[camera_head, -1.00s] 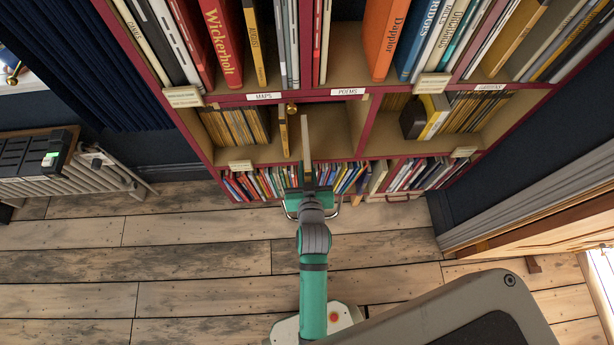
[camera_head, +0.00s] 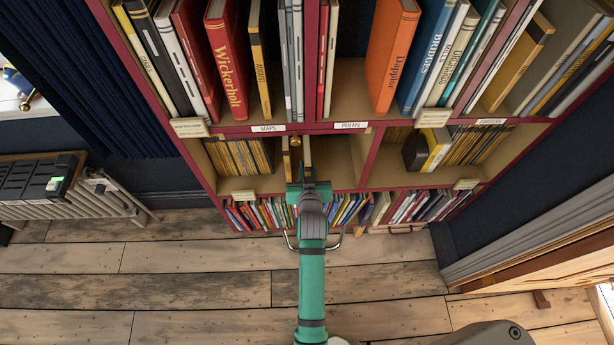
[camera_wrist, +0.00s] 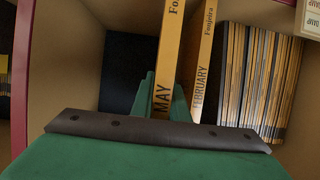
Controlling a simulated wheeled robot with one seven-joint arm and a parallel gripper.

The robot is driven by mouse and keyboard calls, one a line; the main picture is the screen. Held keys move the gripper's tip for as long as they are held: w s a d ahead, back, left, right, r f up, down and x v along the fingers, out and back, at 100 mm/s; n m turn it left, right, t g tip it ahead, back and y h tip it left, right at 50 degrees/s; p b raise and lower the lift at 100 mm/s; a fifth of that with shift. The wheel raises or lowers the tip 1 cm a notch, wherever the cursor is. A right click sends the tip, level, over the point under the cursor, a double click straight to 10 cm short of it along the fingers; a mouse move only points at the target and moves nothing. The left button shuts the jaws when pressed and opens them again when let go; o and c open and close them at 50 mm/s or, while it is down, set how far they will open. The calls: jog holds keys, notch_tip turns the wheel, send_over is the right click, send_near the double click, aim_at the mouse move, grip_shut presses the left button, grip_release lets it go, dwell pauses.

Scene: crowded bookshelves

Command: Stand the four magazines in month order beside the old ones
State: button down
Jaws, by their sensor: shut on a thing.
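My gripper (camera_head: 308,186) reaches into the middle shelf's left compartment, shut on the MAY magazine (camera_head: 307,153). In the wrist view, the green fingers of my gripper (camera_wrist: 163,98) flank the yellow spine of the MAY magazine (camera_wrist: 168,60). The FEBRUARY magazine (camera_wrist: 203,62) stands just beside it, and also shows in the head view (camera_head: 286,160). The old magazines (camera_head: 238,156) stand in a row farther left, and at the right in the wrist view (camera_wrist: 252,85). A yellow AUGUST magazine (camera_head: 259,62) stands on the upper shelf. My fingertips are hidden in the head view.
A dark red upright (camera_head: 371,155) bounds the compartment on the right, with free room before it. A yellow-and-black item (camera_head: 437,150) leans in the right compartment. Large books, including a red one (camera_head: 227,65), fill the upper shelf. A radiator (camera_head: 75,190) stands left.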

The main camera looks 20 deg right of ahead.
jog(key=w+d, duration=0.2)
jog(key=w, duration=0.4)
jog(key=shift+w+f, duration=0.3)
jog(key=shift+f, duration=0.35)
dwell(0.7)
jog(key=c, duration=1.6)
grip_release()
jog(key=shift+c, duration=0.2)
jog(key=shift+f, duration=0.15)
